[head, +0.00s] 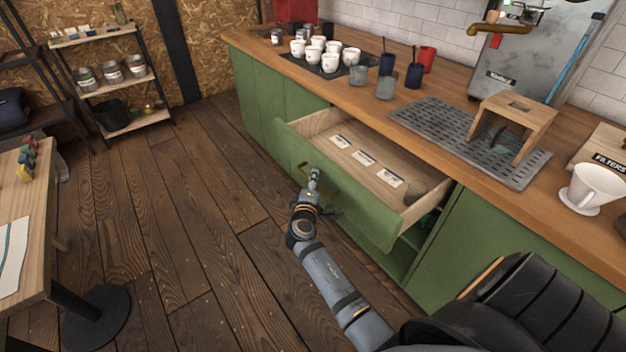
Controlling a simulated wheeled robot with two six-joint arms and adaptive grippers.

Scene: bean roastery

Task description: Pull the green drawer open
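The green drawer (370,219) stands well out from the green counter front, its wooden inside showing. Several white labelled cards or packets lie on its bottom. Its brass handle (303,169) is on the front panel, partly covered by my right gripper (314,178). The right gripper is at the handle, its fingertips close together and seemingly closed around the bar; the fine contact is small to see. My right arm reaches up to it from the bottom of the picture. My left gripper is not in view.
The wooden counter (452,164) above carries white cups (330,62), dark tumblers, a metal drip grate (470,140), a wooden stand and a white dripper (594,187). A table (39,240) stands at the left, shelves behind it. The floor before the drawer is clear.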

